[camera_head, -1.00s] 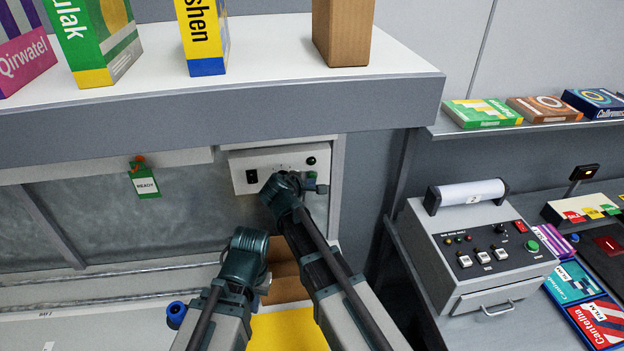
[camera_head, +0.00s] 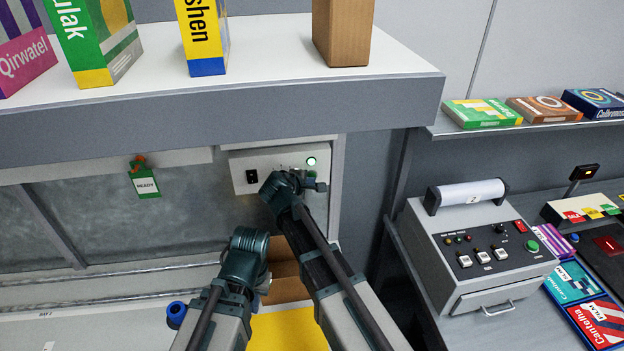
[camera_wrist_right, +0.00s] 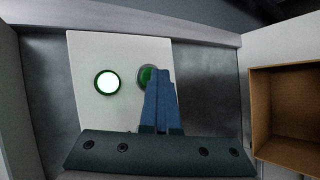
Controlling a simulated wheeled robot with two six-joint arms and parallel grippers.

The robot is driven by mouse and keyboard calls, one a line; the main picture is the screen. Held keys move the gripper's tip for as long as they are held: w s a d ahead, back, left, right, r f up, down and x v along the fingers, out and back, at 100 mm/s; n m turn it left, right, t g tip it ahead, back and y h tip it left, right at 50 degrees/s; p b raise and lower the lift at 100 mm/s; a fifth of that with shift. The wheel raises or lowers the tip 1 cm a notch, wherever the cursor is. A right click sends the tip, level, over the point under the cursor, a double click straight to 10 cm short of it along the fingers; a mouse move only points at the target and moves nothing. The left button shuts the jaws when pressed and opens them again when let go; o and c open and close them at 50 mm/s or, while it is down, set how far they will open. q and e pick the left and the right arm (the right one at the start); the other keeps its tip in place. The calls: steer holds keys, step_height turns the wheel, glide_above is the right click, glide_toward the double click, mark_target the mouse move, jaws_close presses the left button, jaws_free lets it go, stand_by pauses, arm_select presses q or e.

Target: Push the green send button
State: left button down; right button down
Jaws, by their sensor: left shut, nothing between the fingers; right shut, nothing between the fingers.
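A white control panel (camera_head: 240,162) is on the wall under the counter, with a black switch (camera_head: 251,176) at its left. Its round lamp (camera_head: 311,161) glows bright green-white, also in the right wrist view (camera_wrist_right: 107,83). The green button (camera_wrist_right: 145,74) sits beside the lamp in that view, partly hidden behind my fingers. My right gripper (camera_wrist_right: 161,78) is shut and empty, its blue fingertips over the button and seemingly against it. In the head view my right wrist covers the panel's lower part. My left arm is folded at the lower middle; its fingers do not show.
The counter edge (camera_head: 220,115) overhangs the panel, with boxes standing on it. A green ready tag (camera_head: 145,185) hangs left of the panel. An open brown box (camera_wrist_right: 285,148) is at the right in the wrist view. A grey machine (camera_head: 480,250) stands at the right.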

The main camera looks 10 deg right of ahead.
steer(key=shift+s, duration=0.4)
steer(key=s, duration=0.6)
stand_by(0.4)
steer(key=s+d+f+m+g+y, duration=0.2)
steer(key=s+f+m+g+y, duration=0.25)
steer(key=s, duration=0.45)
steer(key=s+d+f+m+g+y, duration=0.2)
steer(key=s+f+m+g, duration=0.3)
steer(key=s+m, duration=0.4)
steer(key=s+a+f+n+h+b, duration=0.1)
steer(key=s+a+f+n+b, duration=0.4)
steer(key=a, duration=0.6)
step_height(320, 180, down, 2)
steer(key=shift+s+a+f+b, duration=0.1)
steer(key=shift+s+a+b, duration=0.05)
steer(key=shift+s+b, duration=0.6)
